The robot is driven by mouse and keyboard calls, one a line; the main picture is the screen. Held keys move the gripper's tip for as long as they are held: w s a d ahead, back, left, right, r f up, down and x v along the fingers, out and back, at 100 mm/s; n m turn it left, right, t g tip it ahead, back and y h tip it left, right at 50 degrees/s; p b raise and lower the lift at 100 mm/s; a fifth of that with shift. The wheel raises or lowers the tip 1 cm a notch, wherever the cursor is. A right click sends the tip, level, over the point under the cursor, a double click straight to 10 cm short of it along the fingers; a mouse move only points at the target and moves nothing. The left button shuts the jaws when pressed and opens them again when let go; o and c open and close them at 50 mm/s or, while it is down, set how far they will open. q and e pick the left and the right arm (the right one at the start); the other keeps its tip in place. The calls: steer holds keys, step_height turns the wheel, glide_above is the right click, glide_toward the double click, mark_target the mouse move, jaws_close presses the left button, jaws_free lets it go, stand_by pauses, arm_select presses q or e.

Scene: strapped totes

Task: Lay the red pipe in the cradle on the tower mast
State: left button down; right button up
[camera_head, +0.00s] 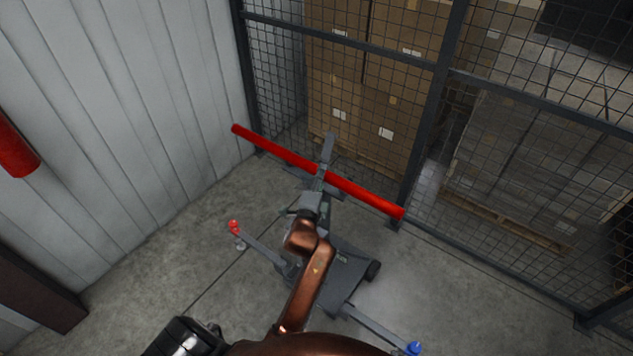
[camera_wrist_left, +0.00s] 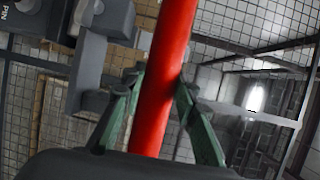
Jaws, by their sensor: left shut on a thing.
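The long red pipe (camera_head: 365,194) slants across the head view, from the wall side at upper left down to the mesh fence at right. My left gripper (camera_head: 320,183) is shut around it near its middle. In the left wrist view the pipe (camera_wrist_left: 165,75) runs between the two green fingers. The grey tower mast (camera_head: 328,147) shows just beyond the pipe, with its wheeled base (camera_head: 345,272) below. Grey mast parts (camera_wrist_left: 98,58) lie close to the left of the pipe in the wrist view. My arm hides much of the mast, and I cannot tell whether the pipe touches the cradle.
A wire mesh fence (camera_head: 440,120) stands close behind the pipe's right end, with stacked boxes (camera_head: 370,90) beyond it. A corrugated wall (camera_head: 120,110) is at left. Base legs end in a red knob (camera_head: 234,226) and a blue knob (camera_head: 414,348). Floor is clear at lower right.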

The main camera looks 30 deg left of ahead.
arm_select(q)
steer(key=shift+w+d+b, duration=0.1)
steer(key=shift+w+b, duration=0.5)
steer(key=shift+w, duration=0.6)
steer(key=shift+w+d+f+b, duration=0.1)
steer(key=shift+w+f+b, duration=2.15)
steer(key=shift+b, duration=0.25)
steer(key=shift+f+b, duration=0.6)
steer(key=shift+f, duration=0.55)
